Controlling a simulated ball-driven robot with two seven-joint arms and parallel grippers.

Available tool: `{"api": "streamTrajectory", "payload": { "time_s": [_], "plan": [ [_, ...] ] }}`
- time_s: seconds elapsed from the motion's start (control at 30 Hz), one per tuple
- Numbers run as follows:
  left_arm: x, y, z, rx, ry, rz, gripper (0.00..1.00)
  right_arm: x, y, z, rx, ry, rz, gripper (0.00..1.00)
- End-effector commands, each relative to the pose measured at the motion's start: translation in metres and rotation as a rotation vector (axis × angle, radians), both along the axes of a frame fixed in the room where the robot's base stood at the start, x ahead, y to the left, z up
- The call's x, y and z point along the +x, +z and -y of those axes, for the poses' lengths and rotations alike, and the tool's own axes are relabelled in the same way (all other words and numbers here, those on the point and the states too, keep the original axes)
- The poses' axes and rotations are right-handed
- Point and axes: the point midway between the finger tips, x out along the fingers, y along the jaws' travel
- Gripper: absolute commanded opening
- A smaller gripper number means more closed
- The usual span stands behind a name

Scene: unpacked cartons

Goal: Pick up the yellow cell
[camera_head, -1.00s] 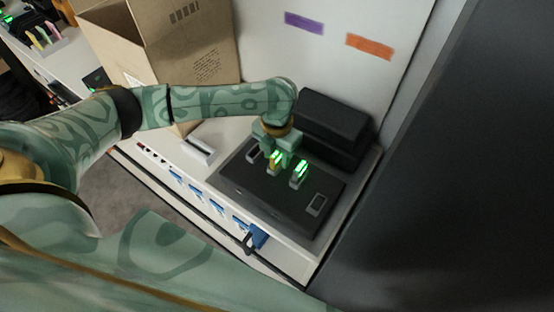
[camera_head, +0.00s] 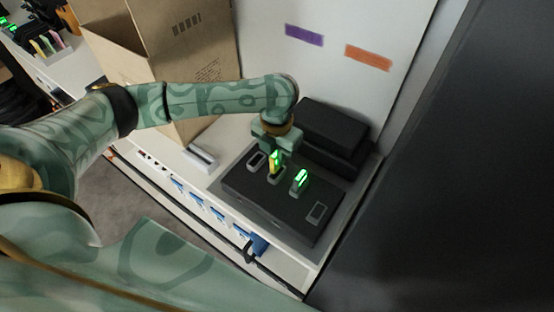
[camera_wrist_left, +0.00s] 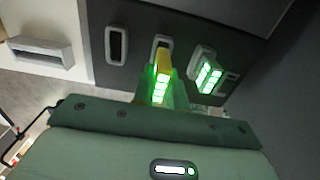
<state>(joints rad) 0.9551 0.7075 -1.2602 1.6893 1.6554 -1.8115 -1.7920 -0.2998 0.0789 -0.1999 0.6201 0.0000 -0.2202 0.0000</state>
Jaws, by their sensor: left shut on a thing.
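The yellow cell (camera_head: 276,164), with green lights, stands upright at the middle slot of the black charger (camera_head: 268,202). My left gripper (camera_head: 275,152) is above the charger and shut on the cell. In the left wrist view the yellow cell (camera_wrist_left: 162,76) sits between the fingers (camera_wrist_left: 161,92), its yellow end close to the grey slot rim (camera_wrist_left: 162,42). I cannot tell whether its lower end is fully clear of the slot. My right gripper is not in view.
Another green-lit cell (camera_head: 300,180) stands in the slot to the right; the left slot (camera_head: 257,160) looks empty. A black case (camera_head: 333,130) is behind the charger. An open cardboard box (camera_head: 165,60) stands at the back left. A dark panel (camera_head: 450,180) rises on the right.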

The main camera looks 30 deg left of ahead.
Motion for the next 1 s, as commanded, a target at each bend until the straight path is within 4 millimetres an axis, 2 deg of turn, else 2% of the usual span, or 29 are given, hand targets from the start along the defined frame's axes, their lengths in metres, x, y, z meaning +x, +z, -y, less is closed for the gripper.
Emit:
{"api": "streamTrajectory", "payload": {
  "time_s": [0.03, 0.23, 0.4, 0.53, 0.73, 1.0],
  "plan": [
    [-0.001, 0.012, -0.012, 0.006, 0.005, 0.003, 0.0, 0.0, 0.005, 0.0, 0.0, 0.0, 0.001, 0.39],
    [-0.009, 0.058, -0.049, 0.006, 0.005, 0.003, 0.0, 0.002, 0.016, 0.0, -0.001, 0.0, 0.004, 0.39],
    [-0.019, 0.074, -0.09, 0.005, 0.007, 0.0, 0.0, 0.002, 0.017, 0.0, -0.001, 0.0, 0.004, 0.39],
    [-0.024, 0.084, -0.113, 0.004, 0.006, -0.001, 0.0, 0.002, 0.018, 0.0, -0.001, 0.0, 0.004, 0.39],
    [-0.028, 0.093, -0.132, 0.002, 0.003, -0.001, 0.0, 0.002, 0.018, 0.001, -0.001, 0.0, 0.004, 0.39],
    [-0.029, 0.095, -0.136, 0.002, 0.001, -0.001, 0.0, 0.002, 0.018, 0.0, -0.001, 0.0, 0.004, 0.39]
  ]
}}
